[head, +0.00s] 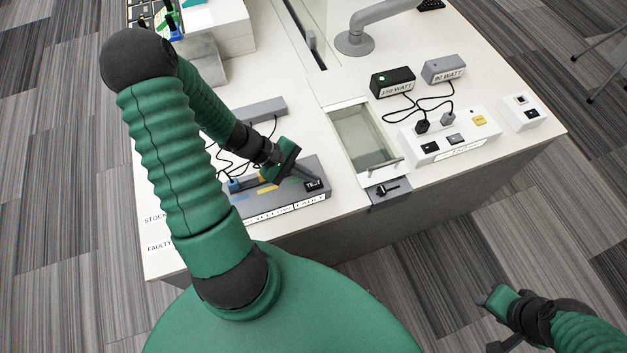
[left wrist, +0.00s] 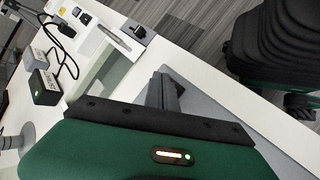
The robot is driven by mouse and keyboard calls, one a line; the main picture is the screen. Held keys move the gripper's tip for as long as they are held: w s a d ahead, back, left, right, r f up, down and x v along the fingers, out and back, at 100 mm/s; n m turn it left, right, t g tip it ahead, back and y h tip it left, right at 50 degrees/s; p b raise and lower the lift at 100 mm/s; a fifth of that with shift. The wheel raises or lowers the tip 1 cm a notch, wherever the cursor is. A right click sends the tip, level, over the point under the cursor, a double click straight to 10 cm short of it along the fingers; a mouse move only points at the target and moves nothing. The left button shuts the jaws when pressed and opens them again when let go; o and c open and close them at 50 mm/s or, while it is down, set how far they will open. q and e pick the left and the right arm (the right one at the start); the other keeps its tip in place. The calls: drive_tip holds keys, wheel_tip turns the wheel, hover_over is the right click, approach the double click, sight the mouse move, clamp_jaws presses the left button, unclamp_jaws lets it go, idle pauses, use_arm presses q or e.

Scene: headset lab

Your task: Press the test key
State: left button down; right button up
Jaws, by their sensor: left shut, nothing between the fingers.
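The black test key (head: 313,185), with white lettering, sits at the right end of a grey tester box (head: 262,203) near the table's front edge. My left gripper (head: 306,178) is shut and empty. Its fingertips are right at the key's upper edge in the head view; I cannot tell whether they touch it.
A glass-topped tray (head: 362,140) is set in the table right of the tester, with a small black-handled latch (head: 388,190) before it. Black (head: 392,82) and grey (head: 443,69) watt-labelled adapters are wired to a white socket strip (head: 450,137). Cables lie behind the tester.

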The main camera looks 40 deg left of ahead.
sight(310, 184)
use_arm(q)
wheel_tip(310, 184, up, 5)
drive_tip(key=p, duration=0.4)
idle(0.5)
drive_tip(key=shift+d, duration=0.1)
idle(0.3)
